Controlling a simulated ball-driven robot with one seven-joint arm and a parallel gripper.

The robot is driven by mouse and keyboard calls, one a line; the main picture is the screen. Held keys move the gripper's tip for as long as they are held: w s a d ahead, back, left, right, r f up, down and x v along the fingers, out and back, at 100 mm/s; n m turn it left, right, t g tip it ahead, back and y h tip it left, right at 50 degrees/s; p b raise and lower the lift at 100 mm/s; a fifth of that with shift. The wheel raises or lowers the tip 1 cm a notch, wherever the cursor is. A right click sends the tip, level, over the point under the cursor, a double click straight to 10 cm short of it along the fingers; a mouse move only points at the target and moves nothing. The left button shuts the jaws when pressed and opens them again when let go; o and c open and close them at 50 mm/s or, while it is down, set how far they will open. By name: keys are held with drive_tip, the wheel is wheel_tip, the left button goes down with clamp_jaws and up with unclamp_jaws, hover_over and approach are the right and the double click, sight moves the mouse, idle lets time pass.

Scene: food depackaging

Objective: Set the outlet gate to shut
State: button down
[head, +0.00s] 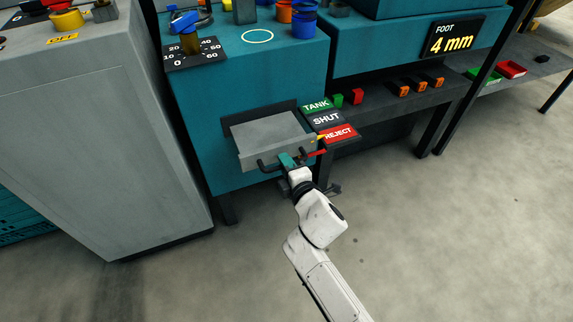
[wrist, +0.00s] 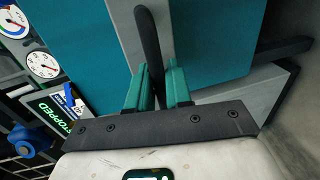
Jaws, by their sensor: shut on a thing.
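The outlet gate is a grey box-like chute (head: 268,138) on the front of the teal machine, with a dark bar handle (head: 268,167) along its front edge. My gripper (head: 288,160) is shut on the handle. In the wrist view the dark handle (wrist: 150,45) runs between the two teal fingers (wrist: 158,88). Beside the gate are three stacked labels: green TANK (head: 316,105), black SHUT (head: 326,119) and red REJECT (head: 338,134). The fingers partly hide the handle in the head view.
A grey cabinet (head: 100,150) stands to the left. A dark shelf (head: 385,115) with small red, green and orange items is to the right. A dial plate (head: 195,53) sits on top of the machine. The floor in front is clear.

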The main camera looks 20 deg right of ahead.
drive_tip(key=w+b, duration=0.2)
drive_tip(key=w, duration=0.5)
drive_tip(key=shift+f, duration=0.1)
drive_tip(key=c, duration=1.2)
unclamp_jaws()
drive_tip(key=shift+s, duration=0.1)
drive_tip(key=p, duration=0.5)
approach(277, 148)
drive_tip(key=w+f, duration=0.1)
drive_tip(key=w+d+f, duration=0.1)
drive_tip(key=shift+f, duration=0.4)
